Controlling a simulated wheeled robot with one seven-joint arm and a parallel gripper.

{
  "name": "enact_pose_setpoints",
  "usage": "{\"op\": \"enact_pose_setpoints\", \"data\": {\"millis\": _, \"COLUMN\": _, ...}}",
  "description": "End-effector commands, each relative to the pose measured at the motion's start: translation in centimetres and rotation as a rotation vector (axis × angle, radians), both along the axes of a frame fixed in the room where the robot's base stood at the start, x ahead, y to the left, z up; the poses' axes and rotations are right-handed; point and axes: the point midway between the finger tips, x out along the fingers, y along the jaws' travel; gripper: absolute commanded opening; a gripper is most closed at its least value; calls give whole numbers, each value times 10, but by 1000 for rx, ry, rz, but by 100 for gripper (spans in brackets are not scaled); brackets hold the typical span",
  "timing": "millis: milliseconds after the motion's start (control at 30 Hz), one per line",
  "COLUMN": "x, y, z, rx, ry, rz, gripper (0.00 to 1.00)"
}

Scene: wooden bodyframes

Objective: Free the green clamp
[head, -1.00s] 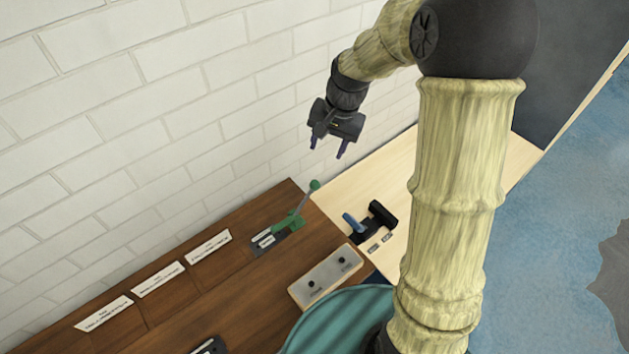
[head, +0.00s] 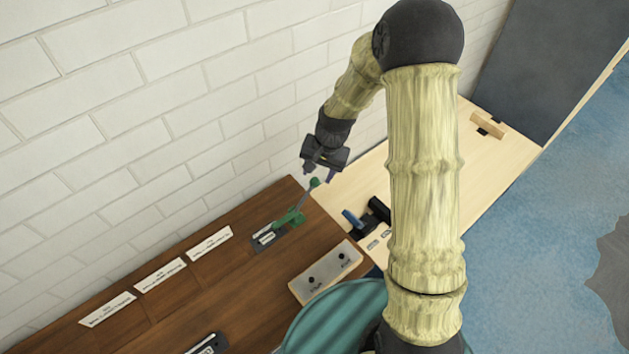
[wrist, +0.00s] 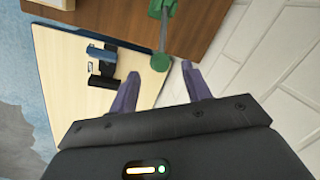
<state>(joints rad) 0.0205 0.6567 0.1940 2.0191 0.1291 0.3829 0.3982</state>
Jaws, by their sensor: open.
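The green clamp (head: 290,218) sits on a dark plate on the brown wooden bench, near the bench's right end. Its grey lever slants up and to the right and ends in a green knob (head: 315,182). In the wrist view the knob (wrist: 160,62) lies just beyond the fingertips, near the line between them, and the clamp's green body (wrist: 163,8) is at the top edge. My gripper (head: 319,176) is open and empty, right by the knob. In the head view its fingertips are close to the knob; I cannot tell whether they touch it.
A blue-handled black clamp (head: 354,219) stands on the pale table (head: 345,188) to the right. A block with two dark knobs (head: 326,272) lies in front. White labels (head: 160,276) line the bench's left part. The brick wall (head: 120,110) rises close behind.

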Motion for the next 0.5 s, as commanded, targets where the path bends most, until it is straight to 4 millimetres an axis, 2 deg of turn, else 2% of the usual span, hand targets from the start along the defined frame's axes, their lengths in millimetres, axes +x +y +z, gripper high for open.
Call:
{"op": "enact_pose_setpoints", "data": {"millis": 300, "x": 3, "y": 8, "z": -45, "rx": 0, "ry": 2, "rz": -1, "gripper": 48}}
{"op": "enact_pose_setpoints", "data": {"millis": 500, "x": 4, "y": 10, "z": -56, "rx": 0, "ry": 0, "rz": -1, "gripper": 48}}
